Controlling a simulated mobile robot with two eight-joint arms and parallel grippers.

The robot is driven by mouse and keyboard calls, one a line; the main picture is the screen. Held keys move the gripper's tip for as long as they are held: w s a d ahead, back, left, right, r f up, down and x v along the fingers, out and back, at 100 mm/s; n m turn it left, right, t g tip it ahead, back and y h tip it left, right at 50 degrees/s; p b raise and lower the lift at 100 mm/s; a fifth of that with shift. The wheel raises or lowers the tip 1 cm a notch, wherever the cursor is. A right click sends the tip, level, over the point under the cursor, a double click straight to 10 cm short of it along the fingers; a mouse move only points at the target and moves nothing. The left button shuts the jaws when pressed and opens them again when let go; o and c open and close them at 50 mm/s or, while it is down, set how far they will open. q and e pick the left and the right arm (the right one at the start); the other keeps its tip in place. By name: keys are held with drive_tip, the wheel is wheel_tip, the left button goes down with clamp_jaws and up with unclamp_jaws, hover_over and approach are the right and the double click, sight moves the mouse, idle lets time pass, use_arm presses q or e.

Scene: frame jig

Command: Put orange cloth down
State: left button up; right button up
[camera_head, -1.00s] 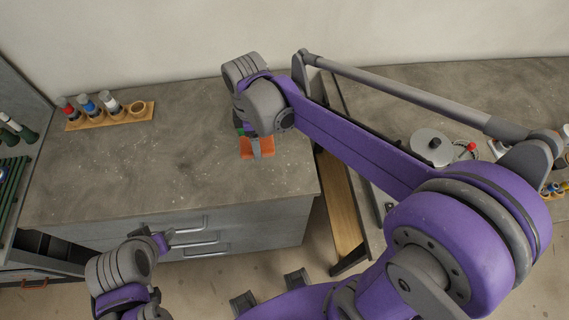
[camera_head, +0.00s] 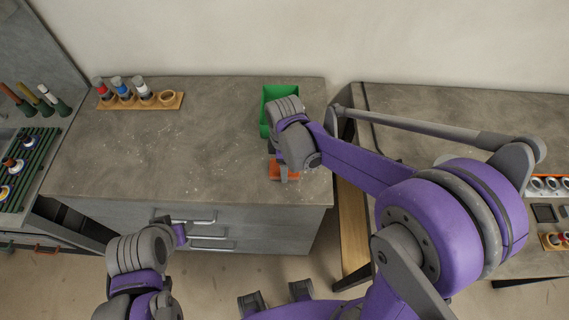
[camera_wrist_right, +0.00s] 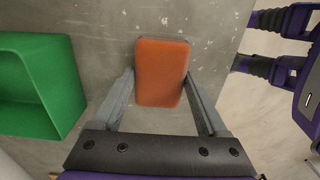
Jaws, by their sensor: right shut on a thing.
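The orange cloth (camera_head: 283,172) is a flat rounded block shape near the right front corner of the grey counter (camera_head: 150,165). My right gripper (camera_head: 284,166) comes down over it from above. In the right wrist view the cloth (camera_wrist_right: 162,72) sits between the two fingers (camera_wrist_right: 160,85), which are shut on it. I cannot tell if it touches the counter top. My left gripper (camera_head: 170,230) is low in front of the drawers, away from the cloth; its finger opening is not clear.
A green bin (camera_head: 266,112) stands behind the cloth, partly hidden by my right wrist; it also shows in the right wrist view (camera_wrist_right: 62,75). A wooden rack (camera_head: 140,102) with capped bottles stands at the back left. The counter's middle is clear.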

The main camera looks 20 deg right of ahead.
drive_tip(key=shift+f, duration=0.25)
drive_tip(key=o, duration=1.3)
drive_tip(key=shift+r, duration=0.1)
drive_tip(key=shift+o, duration=0.2)
drive_tip(key=shift+r, duration=0.45)
wheel_tip(320, 180, up, 11)
drive_tip(key=p, duration=0.1)
drive_tip(key=s+d+f+m+t, duration=0.1)
drive_tip(key=s+d+m+t, duration=0.1)
drive_tip(key=s+m, duration=0.4)
drive_tip(key=s+d+f+m+t, duration=0.2)
drive_tip(key=s+d+m+t, duration=0.1)
drive_tip(key=s+m, duration=0.4)
drive_tip(key=shift+d+f+m+t, duration=0.3)
drive_tip(key=shift+d+m, duration=0.55)
drive_tip(key=shift+m, duration=0.05)
drive_tip(key=shift+w, duration=0.1)
